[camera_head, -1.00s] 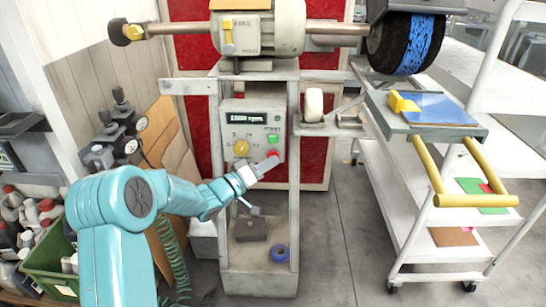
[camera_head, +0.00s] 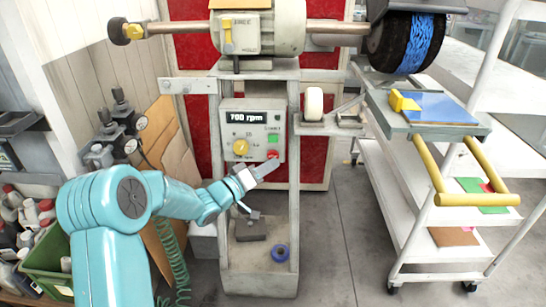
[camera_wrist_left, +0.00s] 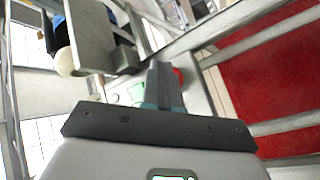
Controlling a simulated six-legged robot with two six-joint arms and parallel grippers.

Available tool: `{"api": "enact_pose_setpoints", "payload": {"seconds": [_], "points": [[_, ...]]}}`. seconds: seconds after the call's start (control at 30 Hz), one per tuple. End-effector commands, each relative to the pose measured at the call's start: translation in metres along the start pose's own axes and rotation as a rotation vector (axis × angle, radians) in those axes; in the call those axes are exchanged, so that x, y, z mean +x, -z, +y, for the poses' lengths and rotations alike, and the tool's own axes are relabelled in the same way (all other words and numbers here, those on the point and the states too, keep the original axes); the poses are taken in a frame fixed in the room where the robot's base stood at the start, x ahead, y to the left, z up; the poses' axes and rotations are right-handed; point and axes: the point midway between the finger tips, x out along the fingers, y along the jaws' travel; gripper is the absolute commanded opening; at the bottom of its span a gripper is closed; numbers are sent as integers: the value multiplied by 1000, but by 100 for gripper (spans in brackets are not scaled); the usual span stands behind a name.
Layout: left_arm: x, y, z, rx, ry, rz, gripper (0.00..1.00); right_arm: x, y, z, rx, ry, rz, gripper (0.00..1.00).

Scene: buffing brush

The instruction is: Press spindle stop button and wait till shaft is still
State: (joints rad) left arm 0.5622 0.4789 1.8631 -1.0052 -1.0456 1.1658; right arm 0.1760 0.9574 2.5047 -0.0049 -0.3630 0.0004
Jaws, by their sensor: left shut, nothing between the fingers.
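The red button (camera_head: 273,154) is on the right of the control panel (camera_head: 234,168), below a green button (camera_head: 273,138). The panel's display (camera_head: 257,116) reads about 700 rpm. My left gripper (camera_head: 272,165) is shut and empty, its tips just below the red button, which shows above them. In the left wrist view the gripper (camera_wrist_left: 162,75) has the red button (camera_wrist_left: 179,76) right beside its tips; I cannot tell whether they touch. The brown shaft (camera_head: 180,28) runs through the motor (camera_head: 272,30) to a black and blue brush wheel (camera_head: 405,42). My right gripper is out of view.
A white cart (camera_head: 425,190) with yellow handles stands on the right. A yellow dial (camera_head: 240,147) is on the panel's left. A green crate (camera_head: 48,262) is at lower left.

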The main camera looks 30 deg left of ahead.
Motion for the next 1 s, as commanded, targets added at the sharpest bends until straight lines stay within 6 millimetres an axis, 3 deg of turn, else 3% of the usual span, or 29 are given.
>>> {"api": "enact_pose_setpoints", "payload": {"seconds": [0.6, 1.0], "points": [[-34, -25, 24, 0, 0, 0, 0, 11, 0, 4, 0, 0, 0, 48], [-35, -25, 25, 0, 0, 0, 0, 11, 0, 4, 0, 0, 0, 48]]}}
